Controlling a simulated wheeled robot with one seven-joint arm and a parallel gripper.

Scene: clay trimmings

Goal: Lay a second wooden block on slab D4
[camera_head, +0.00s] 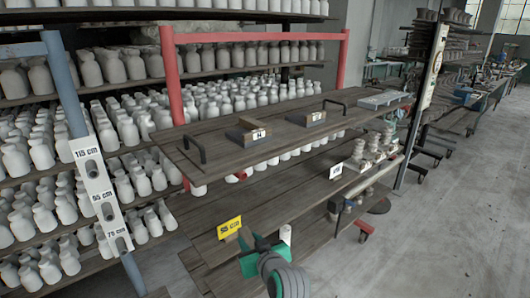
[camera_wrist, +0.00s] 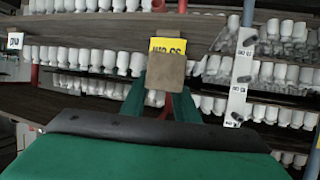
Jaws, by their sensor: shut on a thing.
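My gripper (camera_head: 252,241) is low at the front of the shelf rack, beside the yellow 55 cm sign (camera_head: 229,227). In the wrist view its green fingers are shut on a wooden block (camera_wrist: 165,72), which is held clear of the shelves. On the upper board (camera_head: 215,155), a wooden block (camera_head: 249,122) lies at a small white label (camera_head: 258,134). Farther right on that board is a dark slab (camera_head: 303,119) with another white label (camera_head: 318,116). The labels are too small to read, so I cannot tell which slab is D4.
Black bar handles (camera_head: 190,150) stand at the upper board's ends. A grey tray (camera_head: 380,101) lies at its right. Stacked pale pieces (camera_head: 372,147) and a white tag (camera_head: 336,171) are on the lower shelf. White bottles fill the racks at left. Open floor (camera_head: 440,220) is at right.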

